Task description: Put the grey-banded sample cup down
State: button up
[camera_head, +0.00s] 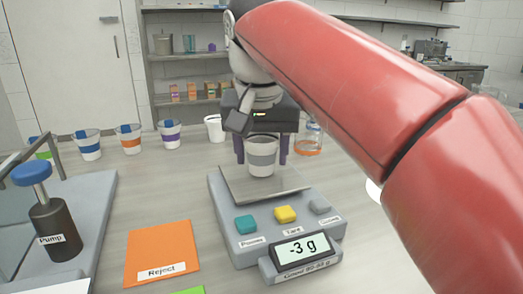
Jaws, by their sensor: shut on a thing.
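The grey-banded sample cup (262,158) is white with a wide grey band and upright. My gripper (262,140) is shut on it near its rim, with the fingers at its two sides. The cup is over the metal plate (230,188) of the scale (235,250). I cannot tell whether its base touches the plate. The scale's display (303,248) reads -3 g. My red arm comes in from the right and covers much of the upper right.
An orange Reject mat (162,245) lies left of the scale. A pump bottle (53,225) stands on a grey tray at far left. Blue- (88,147), orange- (129,141) and purple-banded cups (170,137) stand behind.

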jog(key=shift+f, duration=0.2)
jog(key=o, duration=1)
jog(key=shift+f+b, duration=0.1)
jog(key=shift+b, duration=0.3)
